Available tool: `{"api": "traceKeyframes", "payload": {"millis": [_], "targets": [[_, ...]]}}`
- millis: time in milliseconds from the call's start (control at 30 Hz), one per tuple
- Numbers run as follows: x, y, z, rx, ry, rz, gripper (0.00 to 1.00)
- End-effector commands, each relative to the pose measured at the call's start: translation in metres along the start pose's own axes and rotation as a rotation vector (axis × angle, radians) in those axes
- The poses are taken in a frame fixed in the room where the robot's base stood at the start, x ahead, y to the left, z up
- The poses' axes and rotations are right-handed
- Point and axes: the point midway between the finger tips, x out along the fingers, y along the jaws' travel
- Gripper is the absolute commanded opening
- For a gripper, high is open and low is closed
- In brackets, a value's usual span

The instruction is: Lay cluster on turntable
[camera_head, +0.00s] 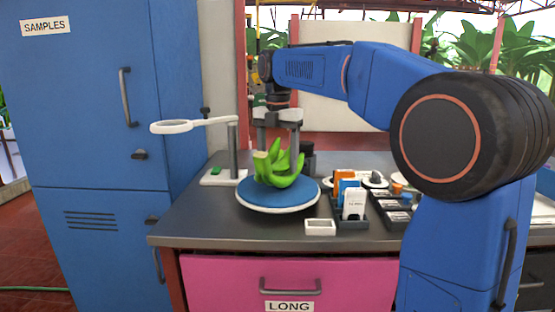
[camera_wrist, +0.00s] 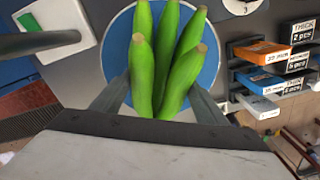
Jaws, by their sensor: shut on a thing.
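A cluster of green bananas (camera_head: 281,168) is over the round blue turntable (camera_head: 258,194) with a white rim on the grey counter. My gripper (camera_head: 278,146) points down from above and is shut on the cluster. In the wrist view the cluster (camera_wrist: 166,60) lies between the two fingers, with the turntable (camera_wrist: 119,62) below it. The fingertips are hidden behind the fruit there. I cannot tell whether the cluster's underside touches the turntable.
A magnifier on a stand (camera_head: 233,150) is left of the turntable. A card rack (camera_head: 353,207) and several small boxes are at right. A blue samples cabinet (camera_head: 95,120) stands at left.

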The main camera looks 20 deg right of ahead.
Motion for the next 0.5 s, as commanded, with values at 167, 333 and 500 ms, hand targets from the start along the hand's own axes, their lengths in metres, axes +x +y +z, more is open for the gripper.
{"api": "traceKeyframes", "payload": {"millis": [167, 333, 500], "targets": [[0.0001, 0.0, 0.0, 0.0, -0.001, 0.001, 0.18], [0.0022, 0.0, 0.0, 0.0, -0.001, 0.001, 0.18], [0.0046, 0.0, 0.0, 0.0, -0.001, 0.001, 0.18]]}}
